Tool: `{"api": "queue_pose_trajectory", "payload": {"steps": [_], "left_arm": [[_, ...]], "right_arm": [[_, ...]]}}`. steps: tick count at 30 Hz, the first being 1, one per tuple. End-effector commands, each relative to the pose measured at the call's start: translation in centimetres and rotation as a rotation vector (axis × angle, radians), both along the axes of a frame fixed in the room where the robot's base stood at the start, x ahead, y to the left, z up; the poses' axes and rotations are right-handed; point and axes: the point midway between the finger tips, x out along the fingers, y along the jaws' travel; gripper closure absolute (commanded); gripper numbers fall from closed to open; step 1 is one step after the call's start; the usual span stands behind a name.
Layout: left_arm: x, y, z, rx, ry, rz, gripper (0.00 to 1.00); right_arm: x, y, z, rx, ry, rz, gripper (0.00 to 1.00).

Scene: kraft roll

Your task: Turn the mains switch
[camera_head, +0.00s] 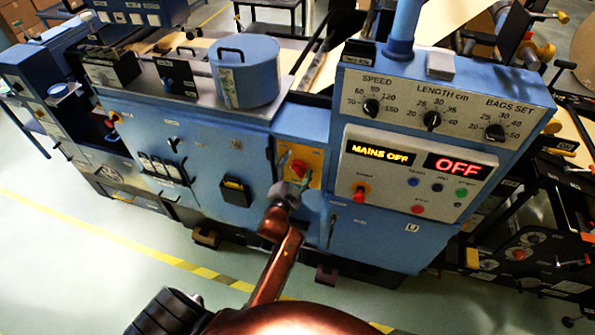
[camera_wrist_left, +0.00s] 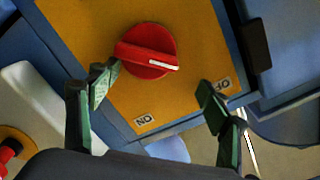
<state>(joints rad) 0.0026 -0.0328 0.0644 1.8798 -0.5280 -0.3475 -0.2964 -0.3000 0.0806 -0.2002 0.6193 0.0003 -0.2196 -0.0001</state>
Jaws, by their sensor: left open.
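The mains switch (camera_wrist_left: 148,52) is a red rotary knob on a yellow plate (camera_wrist_left: 190,30), large in the left wrist view. In the head view the red knob (camera_head: 299,168) shows on the blue machine front. My right gripper is not in view.
The control panel (camera_head: 418,172) right of the switch reads "MAINS OFF" and "OFF", with dials above. A blue pot (camera_head: 245,72) stands on the machine top. A dark handle (camera_wrist_left: 257,43) stands out right of the plate. The floor in front is clear.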

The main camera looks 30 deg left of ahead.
Motion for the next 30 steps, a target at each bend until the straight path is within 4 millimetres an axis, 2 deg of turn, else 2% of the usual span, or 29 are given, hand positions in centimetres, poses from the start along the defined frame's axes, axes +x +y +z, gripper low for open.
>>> {"api": "queue_pose_trajectory", "payload": {"steps": [1, 6, 9, 14, 30], "left_arm": [[0.0, 0.1, 2.3, 0.011, -0.024, -0.002, 0.36], [0.0, 0.2, 5.1, 0.01, -0.023, 0.0, 0.36], [0.0, 0.1, 6.1, 0.007, -0.02, -0.001, 0.36], [0.0, 0.1, 6.7, 0.005, -0.017, 0.0, 0.36], [0.0, 0.1, 6.6, 0.005, -0.015, 0.0, 0.36]], "right_arm": [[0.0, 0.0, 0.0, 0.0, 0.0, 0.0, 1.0], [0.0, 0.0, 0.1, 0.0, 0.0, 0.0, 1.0], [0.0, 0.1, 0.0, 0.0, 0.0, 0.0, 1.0], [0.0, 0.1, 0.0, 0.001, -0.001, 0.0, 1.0], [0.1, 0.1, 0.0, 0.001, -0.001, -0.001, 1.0]]}}
